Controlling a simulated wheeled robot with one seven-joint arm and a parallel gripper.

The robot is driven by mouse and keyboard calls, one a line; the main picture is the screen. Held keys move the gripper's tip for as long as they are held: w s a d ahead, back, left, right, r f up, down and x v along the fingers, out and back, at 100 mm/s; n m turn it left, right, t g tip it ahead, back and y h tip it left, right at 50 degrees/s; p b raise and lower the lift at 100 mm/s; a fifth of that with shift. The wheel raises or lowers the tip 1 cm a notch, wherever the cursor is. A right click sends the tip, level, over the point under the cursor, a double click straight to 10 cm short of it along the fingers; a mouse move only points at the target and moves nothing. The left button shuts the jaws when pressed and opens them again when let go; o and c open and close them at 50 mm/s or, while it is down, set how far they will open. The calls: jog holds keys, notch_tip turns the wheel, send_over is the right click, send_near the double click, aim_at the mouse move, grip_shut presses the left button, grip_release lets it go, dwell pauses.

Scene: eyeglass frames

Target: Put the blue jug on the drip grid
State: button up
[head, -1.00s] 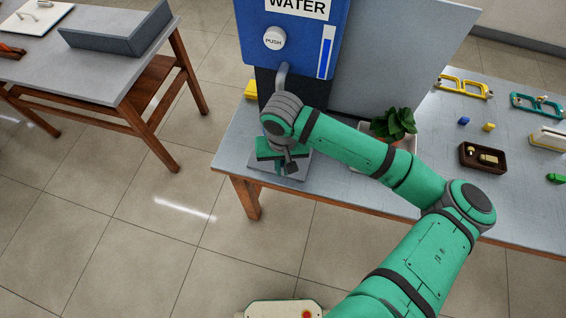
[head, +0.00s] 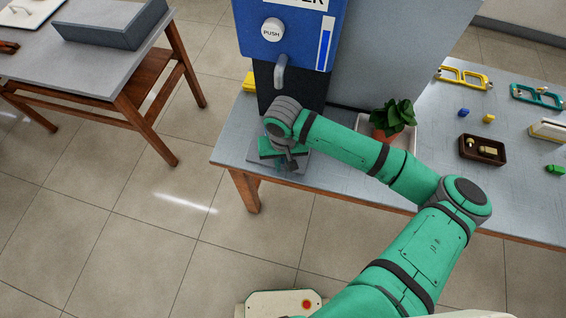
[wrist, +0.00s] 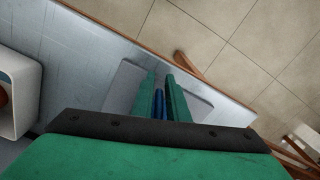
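My gripper (wrist: 162,98) points down over the near left corner of the table, below the water dispenser's spout. In the wrist view its two green fingers are close together, with a narrow blue part of the jug (wrist: 159,105) between them. They look shut on it. Most of the jug is hidden by my gripper and wrist. The grey drip grid (wrist: 122,88) shows as a plate beneath the fingers, and its edge (head: 303,160) shows beside my gripper in the head view. I cannot tell whether the jug touches the grid.
The blue water dispenser (head: 297,32), with a push knob (head: 271,29) and grey spout (head: 280,72), stands right behind my gripper. A potted plant (head: 392,117) in a white tray stands to the right. Eyeglass frames (head: 465,78) and a brown tray (head: 482,149) lie farther right.

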jog(key=shift+o, duration=0.9)
